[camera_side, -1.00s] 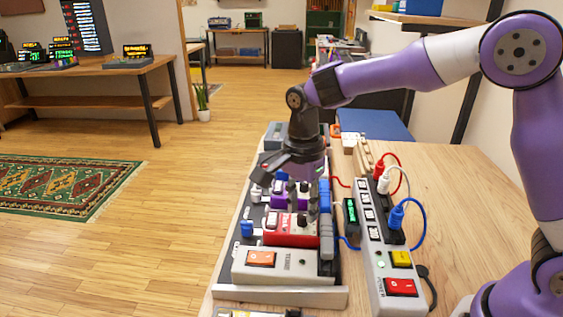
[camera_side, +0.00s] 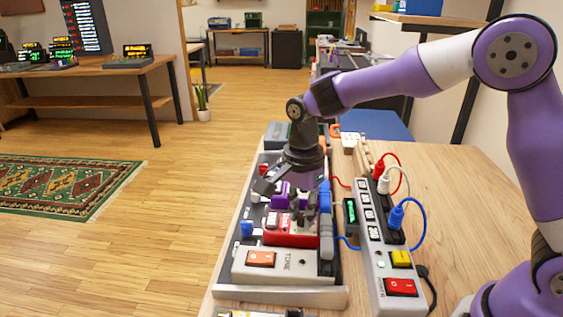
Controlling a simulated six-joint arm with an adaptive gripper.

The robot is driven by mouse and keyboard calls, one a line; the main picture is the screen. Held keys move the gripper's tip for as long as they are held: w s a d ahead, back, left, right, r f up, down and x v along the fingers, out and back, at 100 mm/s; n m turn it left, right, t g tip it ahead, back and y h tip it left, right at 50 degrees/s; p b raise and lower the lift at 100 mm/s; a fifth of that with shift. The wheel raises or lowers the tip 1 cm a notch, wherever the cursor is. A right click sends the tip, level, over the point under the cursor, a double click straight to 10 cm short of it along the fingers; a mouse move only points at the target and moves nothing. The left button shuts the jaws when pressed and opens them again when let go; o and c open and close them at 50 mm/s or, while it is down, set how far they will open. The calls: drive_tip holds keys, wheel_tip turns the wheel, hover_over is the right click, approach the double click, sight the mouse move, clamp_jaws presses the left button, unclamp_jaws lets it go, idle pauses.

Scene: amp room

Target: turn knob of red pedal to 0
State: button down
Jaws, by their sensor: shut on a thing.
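The red pedal (camera_side: 288,239) sits on the grey pedalboard (camera_side: 235,235), behind the grey-white pedal with the orange switch. My gripper (camera_side: 300,216) points down over the right part of the red pedal. Its dark fingers are shut on the red pedal's knob, which they mostly hide. The knob's pointer and scale cannot be read in this view.
The white pedal with an orange switch (camera_side: 261,258) stands in front of the red one, and a purple pedal (camera_side: 282,196) is behind it. A blue device (camera_side: 325,208) lies right of the pedals. A power strip (camera_side: 378,260) with red, white and blue plugs stands further right.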

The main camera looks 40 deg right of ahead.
drive_tip(key=n, duration=0.6)
drive_tip(key=shift+s, duration=0.1)
drive_tip(key=n, duration=0.6)
drive_tip(key=shift+n, duration=0.4)
drive_tip(key=n, duration=0.6)
drive_tip(key=shift+d, duration=0.1)
drive_tip(key=n, duration=0.7)
drive_tip(key=shift+t, duration=0.3)
drive_tip(key=shift+d, duration=0.1)
drive_tip(key=c, duration=1)
unclamp_jaws()
drive_tip(key=shift+c, duration=0.2)
